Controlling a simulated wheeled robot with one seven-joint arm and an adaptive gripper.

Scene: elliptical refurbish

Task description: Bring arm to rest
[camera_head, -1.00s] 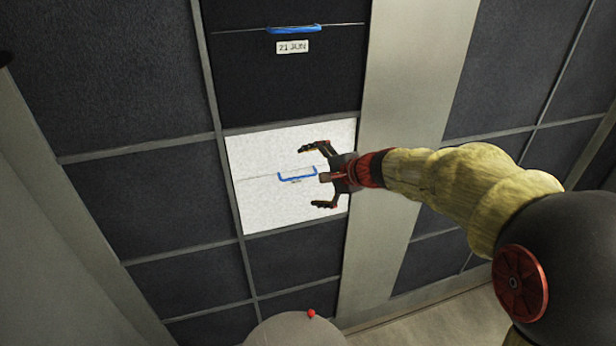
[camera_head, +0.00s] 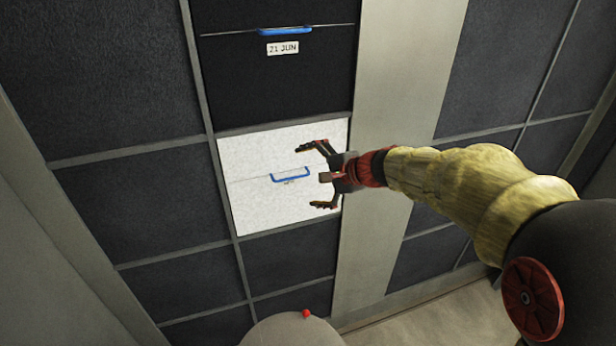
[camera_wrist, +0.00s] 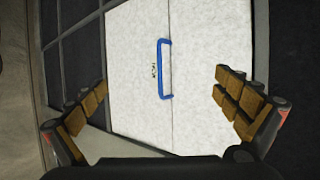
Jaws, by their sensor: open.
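My gripper (camera_head: 318,175) is open and empty at the end of my outstretched arm. It is in front of a white panel (camera_head: 255,210) that has a blue handle (camera_head: 290,175). In the wrist view the two fingers of my gripper (camera_wrist: 160,108) stand wide apart. The blue handle (camera_wrist: 165,68) shows between and beyond them, clear of both fingers. A thin seam crosses the white panel (camera_wrist: 205,60) along the handle.
Above the white panel is a black panel (camera_head: 235,85) with another blue handle (camera_head: 285,31) and a "21 JUN" label (camera_head: 283,48). Dark tiled wall panels (camera_head: 130,200) surround them. A pale vertical strip (camera_head: 400,75) runs to the right. Floor (camera_head: 440,315) shows at the lower right.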

